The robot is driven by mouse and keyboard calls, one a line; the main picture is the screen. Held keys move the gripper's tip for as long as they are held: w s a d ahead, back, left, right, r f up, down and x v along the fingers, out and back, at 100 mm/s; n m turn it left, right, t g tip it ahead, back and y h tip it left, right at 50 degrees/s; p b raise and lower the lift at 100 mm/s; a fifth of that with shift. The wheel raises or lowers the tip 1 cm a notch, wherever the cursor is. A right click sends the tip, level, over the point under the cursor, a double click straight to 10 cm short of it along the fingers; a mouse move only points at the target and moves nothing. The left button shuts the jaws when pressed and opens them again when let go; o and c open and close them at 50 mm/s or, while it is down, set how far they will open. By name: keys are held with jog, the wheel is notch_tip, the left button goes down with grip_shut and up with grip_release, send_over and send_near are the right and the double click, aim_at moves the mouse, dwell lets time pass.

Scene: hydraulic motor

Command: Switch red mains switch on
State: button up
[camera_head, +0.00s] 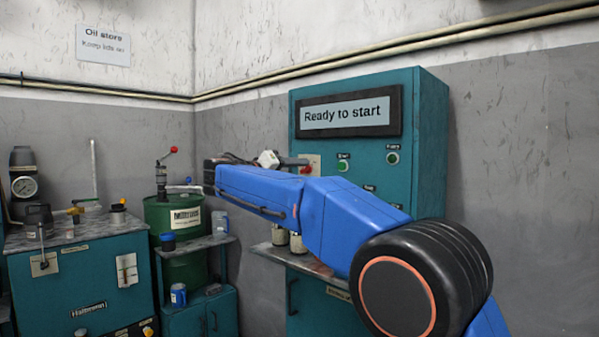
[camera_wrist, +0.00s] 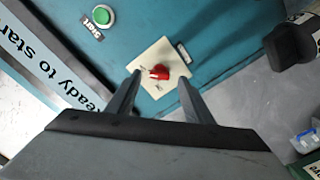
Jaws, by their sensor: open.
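The red mains switch (camera_wrist: 159,72) is a small red knob on a cream square plate (camera_wrist: 152,58) on the teal panel. In the wrist view it lies just beyond and between the fingertips of my gripper (camera_wrist: 160,80), which is open and empty. The fingers appear apart from the knob, but the gap in depth is hard to judge. In the head view the red knob (camera_head: 306,169) shows only partly, with my blue arm across the panel in front of it. My gripper's fingers are not clear in the head view.
The teal cabinet (camera_head: 432,150) has a "Ready to start" display (camera_head: 348,113) and green buttons (camera_head: 343,166). A green oil drum (camera_head: 181,255) with a red-knobbed pump stands left. Below the panel, a ledge (camera_head: 318,264) holds cans. A teal bench (camera_head: 80,285) stands far left.

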jog(key=v, duration=1.4)
jog(key=shift+s+a, duration=0.2)
jog(key=shift+s, duration=0.1)
